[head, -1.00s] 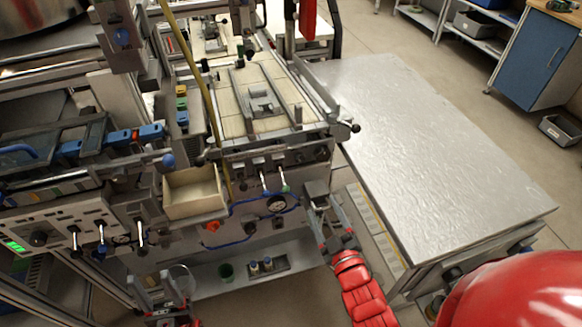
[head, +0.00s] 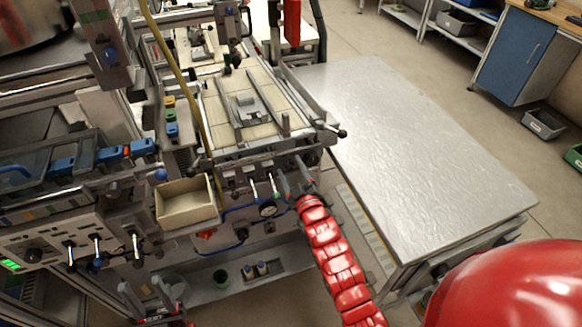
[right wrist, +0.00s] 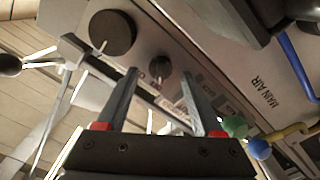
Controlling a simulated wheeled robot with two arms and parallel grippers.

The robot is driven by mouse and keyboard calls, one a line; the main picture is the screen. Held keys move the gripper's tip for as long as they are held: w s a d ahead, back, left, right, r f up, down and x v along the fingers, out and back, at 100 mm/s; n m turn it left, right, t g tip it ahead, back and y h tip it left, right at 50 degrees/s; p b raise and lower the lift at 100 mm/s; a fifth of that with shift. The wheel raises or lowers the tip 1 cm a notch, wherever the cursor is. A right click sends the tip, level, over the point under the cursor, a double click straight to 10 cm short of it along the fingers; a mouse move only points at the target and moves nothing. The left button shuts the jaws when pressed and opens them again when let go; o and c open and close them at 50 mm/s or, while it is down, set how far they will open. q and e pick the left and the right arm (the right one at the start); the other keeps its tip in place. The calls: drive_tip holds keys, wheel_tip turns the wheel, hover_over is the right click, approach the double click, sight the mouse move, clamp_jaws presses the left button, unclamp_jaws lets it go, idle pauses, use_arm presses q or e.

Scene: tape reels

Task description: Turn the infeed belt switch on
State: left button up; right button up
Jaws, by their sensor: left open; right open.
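My right gripper (head: 292,180) is open at the front control panel (head: 236,176) of the central machine. In the right wrist view its two fingers (right wrist: 160,72) point at the panel, with a small dark rotary knob (right wrist: 160,67) between their tips. I cannot tell whether they touch it. A larger black knob (right wrist: 108,34) is beside it to the left. The small labels near the knobs are too blurred to read, so I cannot confirm which is the infeed belt switch. My left gripper (head: 148,294) is open and empty, low at the bottom left.
A green-tipped lever (right wrist: 235,126) and a blue-tipped one (right wrist: 258,149) are close to the right finger, near a "MAIN AIR" label (right wrist: 267,92). An open beige bin (head: 186,207) is left of the panel. The metal table (head: 410,150) on the right is clear.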

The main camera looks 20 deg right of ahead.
drive_tip(key=shift+w, duration=0.25)
clamp_jaws()
